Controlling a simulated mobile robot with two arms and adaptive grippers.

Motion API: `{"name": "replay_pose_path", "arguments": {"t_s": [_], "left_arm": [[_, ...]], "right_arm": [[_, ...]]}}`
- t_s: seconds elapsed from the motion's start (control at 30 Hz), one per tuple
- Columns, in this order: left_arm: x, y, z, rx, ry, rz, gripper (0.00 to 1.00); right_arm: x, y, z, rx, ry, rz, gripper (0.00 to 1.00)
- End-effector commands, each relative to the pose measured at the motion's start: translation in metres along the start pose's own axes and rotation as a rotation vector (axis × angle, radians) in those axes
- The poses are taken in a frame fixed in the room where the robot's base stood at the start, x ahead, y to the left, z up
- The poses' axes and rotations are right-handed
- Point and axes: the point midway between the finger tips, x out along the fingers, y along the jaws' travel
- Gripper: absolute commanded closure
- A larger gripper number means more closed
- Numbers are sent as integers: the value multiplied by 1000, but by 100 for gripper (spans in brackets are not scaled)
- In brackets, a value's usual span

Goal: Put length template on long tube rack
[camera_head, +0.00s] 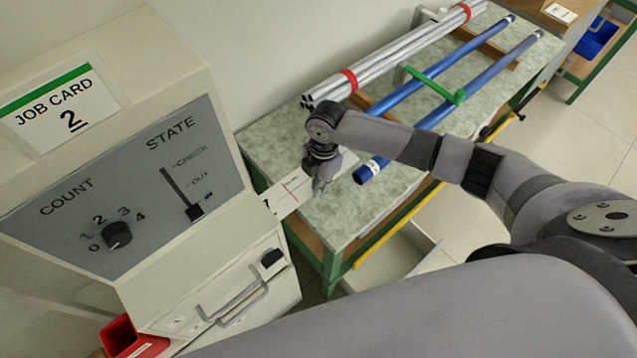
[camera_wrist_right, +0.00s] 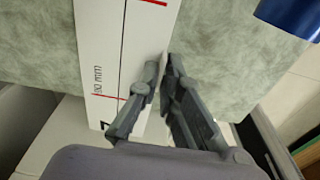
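The length template looks like a flat white strip with red and black marks (camera_head: 287,196), on the near left end of the speckled table, its end jutting past the edge. It also shows in the right wrist view (camera_wrist_right: 112,60). My right gripper (camera_head: 319,186) is low over it. In the right wrist view, its fingertips (camera_wrist_right: 161,68) are close together at the strip's right edge, one over the strip; whether they pinch it is unclear. Wooden supports (camera_head: 497,53) under two blue tubes (camera_head: 440,65) may be the long tube rack. My left gripper is not in view.
A bundle of silver tubes with red bands (camera_head: 395,58) lies along the wall. A green bar (camera_head: 432,84) stands across the blue tubes. A control cabinet (camera_head: 165,130) with job card 2 stands left of the table (camera_head: 335,222).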

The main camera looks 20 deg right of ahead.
Motion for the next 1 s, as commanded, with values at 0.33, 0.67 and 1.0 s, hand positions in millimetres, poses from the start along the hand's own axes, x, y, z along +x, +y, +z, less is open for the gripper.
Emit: {"name": "replay_pose_path", "arguments": {"t_s": [0.33,0.67,1.0], "left_arm": [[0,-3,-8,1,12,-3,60],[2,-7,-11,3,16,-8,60],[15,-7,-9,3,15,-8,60]], "right_arm": [[0,0,0,0,0,-1,75],[-11,1,1,0,-1,2,75],[-80,1,0,-1,-1,4,75]]}}
